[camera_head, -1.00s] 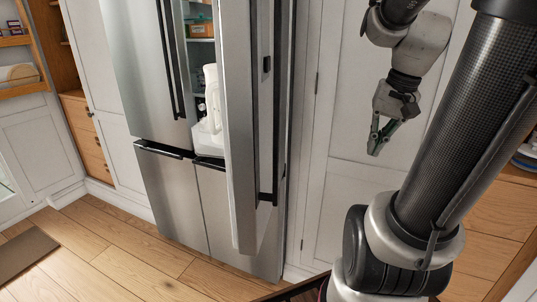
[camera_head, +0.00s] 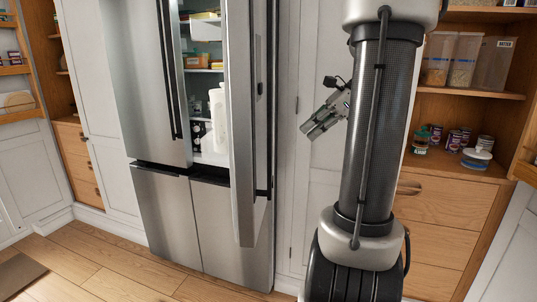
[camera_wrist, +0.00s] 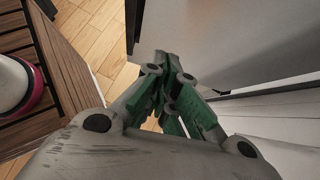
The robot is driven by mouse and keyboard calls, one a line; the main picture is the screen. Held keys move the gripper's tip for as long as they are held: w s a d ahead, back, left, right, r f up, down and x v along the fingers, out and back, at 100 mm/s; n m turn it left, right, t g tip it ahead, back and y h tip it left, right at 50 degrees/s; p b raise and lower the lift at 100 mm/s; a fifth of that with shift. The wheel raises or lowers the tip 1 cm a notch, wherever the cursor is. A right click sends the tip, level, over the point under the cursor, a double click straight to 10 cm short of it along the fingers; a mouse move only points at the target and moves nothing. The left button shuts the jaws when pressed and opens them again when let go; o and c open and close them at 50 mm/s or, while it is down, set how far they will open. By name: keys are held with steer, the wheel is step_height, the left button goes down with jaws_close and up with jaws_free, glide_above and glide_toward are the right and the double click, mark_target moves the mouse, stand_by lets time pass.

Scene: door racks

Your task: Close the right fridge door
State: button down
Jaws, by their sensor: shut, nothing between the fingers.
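The right fridge door (camera_head: 242,120) stands wide open in the head view, swung out toward me and seen nearly edge-on. The left fridge door (camera_head: 143,80) is shut. Between them the lit inside shows shelves with a white jug (camera_head: 218,118) and other items. My gripper (camera_head: 308,131) is to the right of the open door, apart from it, in front of white panels and partly behind my arm. In the wrist view my gripper (camera_wrist: 168,65) has its green fingers together with nothing between them. A grey panel beside the fingers (camera_wrist: 225,40) looks like the door's face.
Two lower steel fridge fronts (camera_head: 165,210) are shut. A wooden shelf unit (camera_head: 455,180) with cans and clear containers stands at the right. Wooden drawers (camera_head: 80,165) are at the left. The plank floor (camera_head: 110,270) before the fridge is clear.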

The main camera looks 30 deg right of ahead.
glide_toward(259, 162)
step_height(259, 162, down, 3)
steer(key=a, duration=0.2)
steer(key=shift+w+a+m, duration=0.3)
steer(key=shift+w+a, duration=0.1)
steer(key=shift+w, duration=0.4)
